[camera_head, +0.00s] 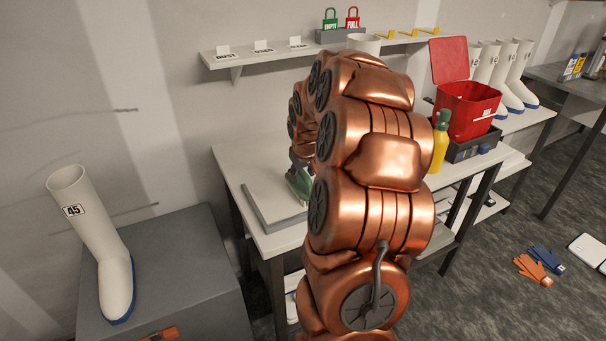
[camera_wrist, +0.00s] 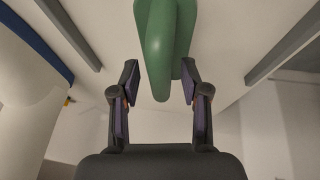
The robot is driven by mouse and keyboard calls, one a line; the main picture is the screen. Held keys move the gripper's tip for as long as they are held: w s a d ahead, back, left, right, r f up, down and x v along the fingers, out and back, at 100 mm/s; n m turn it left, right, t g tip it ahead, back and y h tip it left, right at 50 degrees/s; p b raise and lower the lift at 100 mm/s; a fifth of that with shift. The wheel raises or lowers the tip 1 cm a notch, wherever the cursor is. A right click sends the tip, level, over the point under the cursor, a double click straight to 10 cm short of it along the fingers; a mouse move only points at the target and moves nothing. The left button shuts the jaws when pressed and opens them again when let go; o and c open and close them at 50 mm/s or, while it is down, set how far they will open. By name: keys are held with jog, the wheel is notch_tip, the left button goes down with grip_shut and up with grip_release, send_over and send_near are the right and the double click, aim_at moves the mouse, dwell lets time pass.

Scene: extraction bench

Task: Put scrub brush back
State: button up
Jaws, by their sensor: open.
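A smooth green thing, which looks like the scrub brush (camera_wrist: 165,45), hangs into the top of the wrist view, with a rounded end pointing at my palm. My gripper (camera_wrist: 160,80) is open, one finger on either side of the green end. The right finger is close to it; I cannot tell whether it touches. In the head view a green piece (camera_head: 300,184) shows at the left edge of my copper arm, above a grey-edged board on the white bench (camera_head: 237,165). My arm hides most of it and my gripper there.
A white boot (camera_head: 100,240) stands on the grey block at left. Right of my arm are a yellow bottle with a green top (camera_head: 440,140) and an open red box (camera_head: 467,108). A wall shelf (camera_head: 255,58) holds small signs. Gloves (camera_head: 540,262) lie on the floor.

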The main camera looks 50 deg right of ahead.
jog(key=b+v, duration=0.2)
jog(key=v, duration=0.9)
jog(key=shift+r, duration=0.2)
jog(key=s+a+f+n+g+y, duration=0.1)
jog(key=s+a, duration=0.2)
jog(key=a, duration=0.7)
jog(key=s+a+f+n+g+y, duration=0.1)
jog(key=s+a+f, duration=0.15)
jog(key=a, duration=0.85)
jog(key=s+a+f+g, duration=0.1)
jog(key=s+a+f, duration=0.1)
jog(key=s+a, duration=0.4)
jog(key=s+a+f+n+g+y, duration=0.1)
jog(key=s+a, duration=0.6)
jog(key=s, duration=0.7)
jog(key=shift+f+n+g, duration=0.3)
jog(key=shift+f+g, duration=0.5)
jog(key=shift+f, duration=0.05)
jog(key=shift+s, duration=0.15)
